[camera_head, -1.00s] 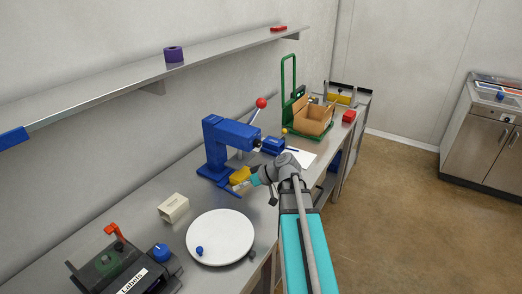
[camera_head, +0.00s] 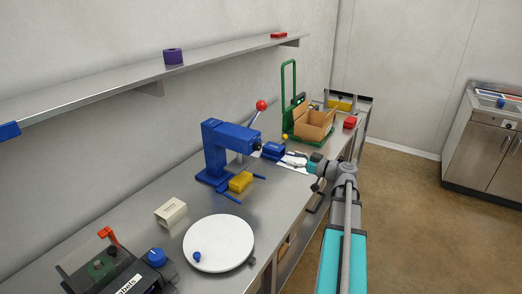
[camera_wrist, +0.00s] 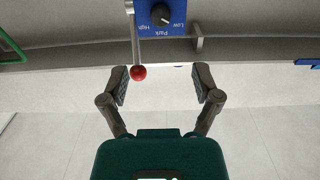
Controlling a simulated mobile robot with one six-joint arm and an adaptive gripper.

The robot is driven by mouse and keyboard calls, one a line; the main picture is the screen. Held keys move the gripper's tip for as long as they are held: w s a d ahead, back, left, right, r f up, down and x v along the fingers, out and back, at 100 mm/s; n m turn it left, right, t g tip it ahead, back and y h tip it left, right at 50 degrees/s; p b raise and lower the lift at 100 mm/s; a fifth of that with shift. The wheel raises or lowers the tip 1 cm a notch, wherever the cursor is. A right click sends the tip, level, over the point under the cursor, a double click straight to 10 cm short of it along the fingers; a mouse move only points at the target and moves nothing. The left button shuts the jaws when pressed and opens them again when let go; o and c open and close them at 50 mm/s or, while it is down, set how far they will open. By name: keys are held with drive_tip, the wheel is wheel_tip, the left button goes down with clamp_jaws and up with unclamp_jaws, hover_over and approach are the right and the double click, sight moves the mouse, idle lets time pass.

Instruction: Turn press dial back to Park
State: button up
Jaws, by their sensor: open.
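The blue press (camera_head: 214,150) stands on the bench, with its red-balled lever (camera_head: 261,105) raised. In the wrist view, its black dial (camera_wrist: 160,14) sits on a blue plate (camera_wrist: 185,12) marked High, Park and Low, seen upside down. The dial's pale mark seems to lean towards Low, but it is small. My gripper (camera_wrist: 162,84) is open and empty, its fingers apart and short of the dial. The red lever ball (camera_wrist: 138,73) shows between the fingers in the picture.
A yellow block (camera_head: 240,182) lies by the press base. A white round plate (camera_head: 219,243), a cream box (camera_head: 170,212) and a label machine (camera_head: 118,275) are nearer. A cardboard box (camera_head: 314,124) and green frame (camera_head: 289,85) stand beyond. A shelf (camera_head: 120,90) runs above.

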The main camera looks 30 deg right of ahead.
sight(260, 148)
drive_tip(key=shift+w+a, duration=0.1)
drive_tip(key=shift+w, duration=0.05)
drive_tip(key=shift+x, duration=6.8)
clamp_jaws()
